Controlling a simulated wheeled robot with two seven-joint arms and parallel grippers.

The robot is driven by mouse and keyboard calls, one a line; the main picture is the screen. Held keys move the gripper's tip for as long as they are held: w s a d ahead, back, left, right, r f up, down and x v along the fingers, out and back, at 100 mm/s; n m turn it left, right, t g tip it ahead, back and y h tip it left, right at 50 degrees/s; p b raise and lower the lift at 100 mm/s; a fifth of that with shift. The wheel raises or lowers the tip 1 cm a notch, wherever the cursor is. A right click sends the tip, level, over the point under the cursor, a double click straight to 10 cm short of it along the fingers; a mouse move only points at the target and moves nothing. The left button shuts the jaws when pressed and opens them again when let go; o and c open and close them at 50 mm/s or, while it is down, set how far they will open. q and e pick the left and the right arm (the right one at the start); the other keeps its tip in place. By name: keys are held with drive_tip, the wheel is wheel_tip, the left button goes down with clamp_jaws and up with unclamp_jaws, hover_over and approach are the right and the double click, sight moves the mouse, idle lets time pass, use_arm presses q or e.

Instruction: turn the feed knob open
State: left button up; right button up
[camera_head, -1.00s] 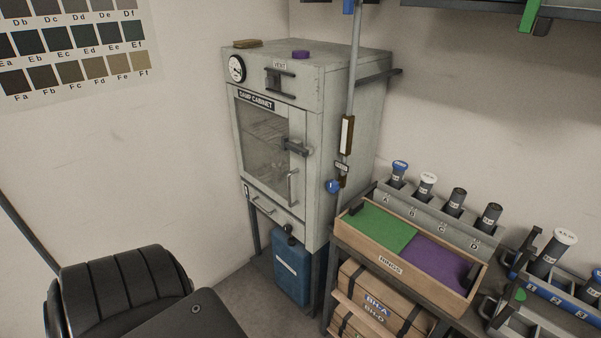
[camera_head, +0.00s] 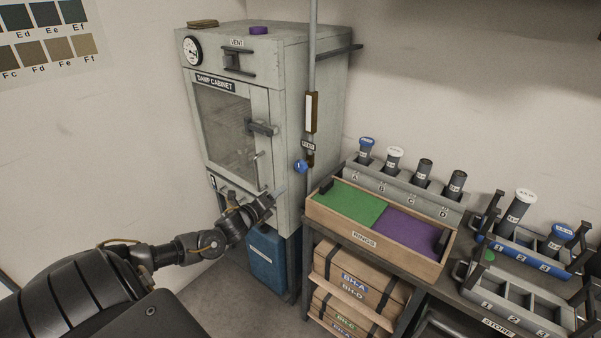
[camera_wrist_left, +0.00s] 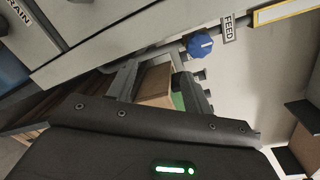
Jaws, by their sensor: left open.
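The blue feed knob (camera_head: 300,166) sits on the vertical pipe at the right front edge of the damp cabinet, just below a small label. In the left wrist view the blue knob (camera_wrist_left: 200,45) is beside the FEED label (camera_wrist_left: 228,29), beyond the fingers. My left gripper (camera_head: 276,194) is in front of the cabinet, below and left of the knob, apart from it. Its two fingers (camera_wrist_left: 158,83) are open, with nothing held between them. My right gripper is not in view.
The damp cabinet (camera_head: 280,84) has a door handle and latch on its front. A wooden RINGS tray (camera_head: 337,226) stands on the bench right of the knob. A blue container (camera_head: 266,262) is under the cabinet. Sample racks (camera_head: 430,205) stand behind the tray.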

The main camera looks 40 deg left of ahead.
sight(299, 169)
use_arm(q)
wheel_tip(299, 169, up, 6)
drive_tip(key=d+m+t+h, duration=0.1)
drive_tip(key=d+m, duration=0.1)
drive_tip(key=m, duration=0.1)
drive_tip(key=w, duration=0.3)
drive_tip(key=w+p, duration=0.1)
drive_tip(key=w, duration=0.3)
drive_tip(key=w+a, duration=0.1)
drive_tip(key=w, duration=0.2)
drive_tip(key=shift+w+f+p, duration=0.15)
drive_tip(key=shift+w+p, duration=0.1)
drive_tip(key=shift+p, duration=0.1)
drive_tip(key=shift+w+d+f, duration=0.1)
drive_tip(key=shift+w, duration=0.45)
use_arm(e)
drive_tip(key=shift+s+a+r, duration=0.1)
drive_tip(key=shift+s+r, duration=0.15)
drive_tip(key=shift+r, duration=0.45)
